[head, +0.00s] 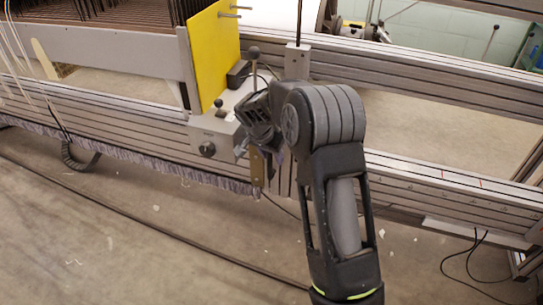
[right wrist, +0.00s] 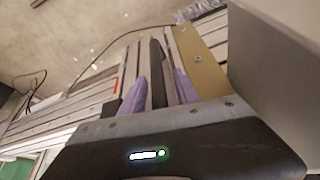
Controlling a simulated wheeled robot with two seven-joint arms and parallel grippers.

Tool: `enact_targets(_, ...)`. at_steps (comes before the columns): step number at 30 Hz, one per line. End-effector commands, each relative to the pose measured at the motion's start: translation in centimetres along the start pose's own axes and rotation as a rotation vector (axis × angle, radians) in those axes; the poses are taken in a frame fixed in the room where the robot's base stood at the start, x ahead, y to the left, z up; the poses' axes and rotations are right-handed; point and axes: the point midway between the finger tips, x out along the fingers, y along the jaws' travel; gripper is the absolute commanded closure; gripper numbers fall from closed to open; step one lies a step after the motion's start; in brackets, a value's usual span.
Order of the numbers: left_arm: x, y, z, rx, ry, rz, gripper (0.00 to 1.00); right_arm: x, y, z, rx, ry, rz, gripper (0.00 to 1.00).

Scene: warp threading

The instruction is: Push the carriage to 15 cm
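The carriage (head: 215,134) sits on the lower rail (head: 110,122). It has a grey box with a dark knob, a small ball-topped lever and an upright yellow panel (head: 208,50). My right gripper (head: 254,157) is at the carriage's right end, pointing down beside a brass-coloured plate. In the right wrist view the plate (right wrist: 202,50) lies just right of the fingers. The two purple-grey fingers (right wrist: 158,88) stand apart, with a dark strip showing between them. Whether they touch the carriage is hidden. My left gripper is not in view.
The rail (head: 415,182) runs clear to the right of my arm, with red marks (head: 442,174) on it. Loose black cables (head: 470,250) hang at the lower right. Dark threads and a grey fringe are at the left. A long dark cable crosses the floor.

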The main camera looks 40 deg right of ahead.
Motion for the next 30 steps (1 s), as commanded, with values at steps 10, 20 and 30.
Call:
enact_targets(10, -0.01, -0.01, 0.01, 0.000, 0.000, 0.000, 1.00, -0.03, 0.00, 0.01, 0.000, 0.000, 0.000, 0.88)
enact_targets(20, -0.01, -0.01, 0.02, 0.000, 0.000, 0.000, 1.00, -0.03, 0.01, 0.01, 0.000, 0.000, 0.000, 1.00)
enact_targets(30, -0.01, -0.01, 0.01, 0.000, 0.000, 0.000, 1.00, -0.03, 0.01, 0.02, 0.000, 0.000, 0.000, 1.00)
